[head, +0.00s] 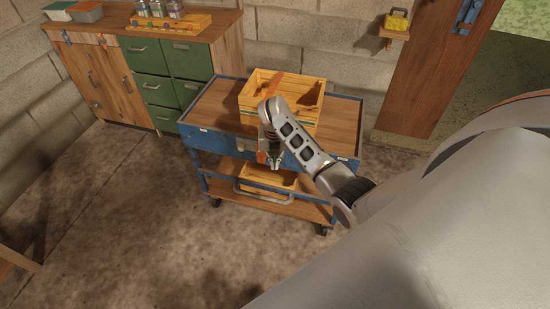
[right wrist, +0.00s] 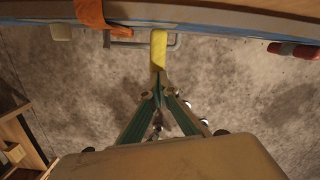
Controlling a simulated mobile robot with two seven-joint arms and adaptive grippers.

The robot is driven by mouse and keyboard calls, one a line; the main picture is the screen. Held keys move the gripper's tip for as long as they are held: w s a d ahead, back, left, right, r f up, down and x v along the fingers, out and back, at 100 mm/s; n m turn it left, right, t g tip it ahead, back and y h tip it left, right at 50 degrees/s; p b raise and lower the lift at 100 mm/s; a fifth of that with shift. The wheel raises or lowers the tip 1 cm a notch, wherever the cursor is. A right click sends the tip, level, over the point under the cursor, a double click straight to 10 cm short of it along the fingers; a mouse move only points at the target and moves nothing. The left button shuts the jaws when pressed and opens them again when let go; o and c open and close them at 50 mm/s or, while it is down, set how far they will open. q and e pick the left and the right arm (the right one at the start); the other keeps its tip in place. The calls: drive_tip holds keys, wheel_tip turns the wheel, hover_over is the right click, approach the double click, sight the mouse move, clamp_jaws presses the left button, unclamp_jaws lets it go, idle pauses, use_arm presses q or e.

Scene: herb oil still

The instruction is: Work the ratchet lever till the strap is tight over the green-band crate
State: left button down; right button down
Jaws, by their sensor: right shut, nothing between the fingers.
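A yellow wooden crate (head: 308,99) stands on the blue cart; a bit of green shows low on its front. An orange strap (head: 277,83) runs over the crate and also shows at the cart edge in the right wrist view (right wrist: 91,14). My right gripper (head: 276,165) is shut and empty at the cart's front edge, below the crate. In the right wrist view its fingertips (right wrist: 158,88) point at a yellow bar (right wrist: 158,50), apparently the lever's grip; whether they touch it is unclear. My arm hides the ratchet in the head view. My left gripper is out of view.
The cart (head: 215,133) has a wooden top with free room left of the crate and a lower shelf holding another crate (head: 268,178). A cabinet (head: 175,80) stands at the back left. The concrete floor (head: 130,220) in front is clear.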

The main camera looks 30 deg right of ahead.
wheel_tip(320, 180, up, 12)
drive_tip(key=s+a, duration=0.1)
drive_tip(key=s, duration=0.1)
drive_tip(key=shift+a+r+p, duration=0.2)
drive_tip(key=shift+p, duration=0.1)
idle(0.5)
drive_tip(key=shift+s, duration=0.1)
idle(0.6)
